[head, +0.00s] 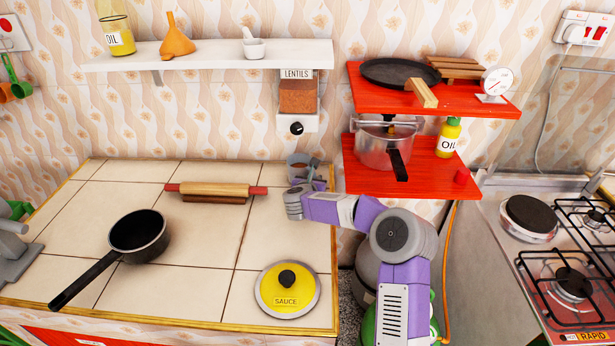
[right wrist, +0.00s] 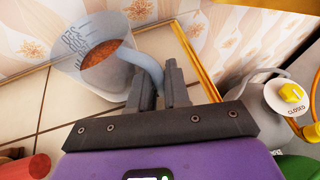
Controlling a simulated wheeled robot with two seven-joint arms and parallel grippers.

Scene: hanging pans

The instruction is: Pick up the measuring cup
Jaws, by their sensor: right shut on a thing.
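The measuring cup (head: 299,165) is clear, with dark markings, a grey-blue handle and brown grains inside. It appears at the back right of the tiled counter in the head view, partly hidden by my right arm. It fills the upper left of the right wrist view (right wrist: 96,58). My right gripper (head: 313,172) is shut on the cup's handle, with its dark fingers on either side of the handle in the right wrist view (right wrist: 162,84). I cannot tell whether the cup's base touches the counter. My left gripper is not in view.
A lentils dispenser (head: 298,95) hangs above the cup. Red shelves (head: 365,180) with a pot stand close on the right. A rolling pin (head: 215,190), a black pan (head: 138,234) and a yellow sauce lid (head: 287,290) lie on the counter. Tiles between them are clear.

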